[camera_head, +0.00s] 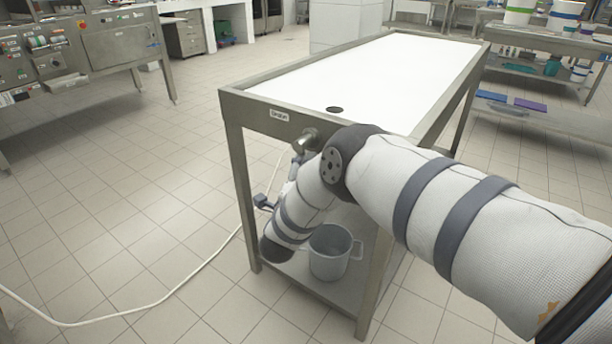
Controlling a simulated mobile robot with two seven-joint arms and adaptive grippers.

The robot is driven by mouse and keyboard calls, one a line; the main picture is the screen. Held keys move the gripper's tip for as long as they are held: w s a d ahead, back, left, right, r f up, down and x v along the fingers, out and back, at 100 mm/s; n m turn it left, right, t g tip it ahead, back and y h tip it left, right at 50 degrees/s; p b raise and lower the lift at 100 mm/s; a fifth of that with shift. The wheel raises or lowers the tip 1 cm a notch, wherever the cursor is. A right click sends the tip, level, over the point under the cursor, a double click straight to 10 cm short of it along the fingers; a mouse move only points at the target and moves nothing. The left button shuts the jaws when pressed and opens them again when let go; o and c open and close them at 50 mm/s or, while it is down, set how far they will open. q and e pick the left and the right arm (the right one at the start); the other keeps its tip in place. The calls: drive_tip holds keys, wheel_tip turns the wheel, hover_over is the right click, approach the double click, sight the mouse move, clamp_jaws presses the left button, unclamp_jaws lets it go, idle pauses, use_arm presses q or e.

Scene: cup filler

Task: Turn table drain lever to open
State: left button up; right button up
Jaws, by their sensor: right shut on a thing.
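A steel table (236,115) with a white top stands at the centre, with a dark drain hole (335,109) near its front edge. A small label reading "Drain" (279,115) is on the front rail. Below it a metal drain valve (305,141) sticks out under the table. My right arm comes in from the right and bends down in front of the table. My right gripper (298,160) is at the valve, shut on the drain lever. The lever is mostly hidden by the gripper and arm, so its angle cannot be told. My left gripper is out of view.
A grey bucket (329,252) stands on the lower shelf (290,270), close beside my forearm. A white hose (150,305) runs over the tiled floor. A control bench (100,50) stands at left, and a shelf with buckets (540,45) at right.

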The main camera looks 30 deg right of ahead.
drive_tip(key=shift+a, duration=0.1)
drive_tip(key=o, duration=1.7)
drive_tip(key=shift+w, duration=0.1)
drive_tip(key=v, duration=1.2)
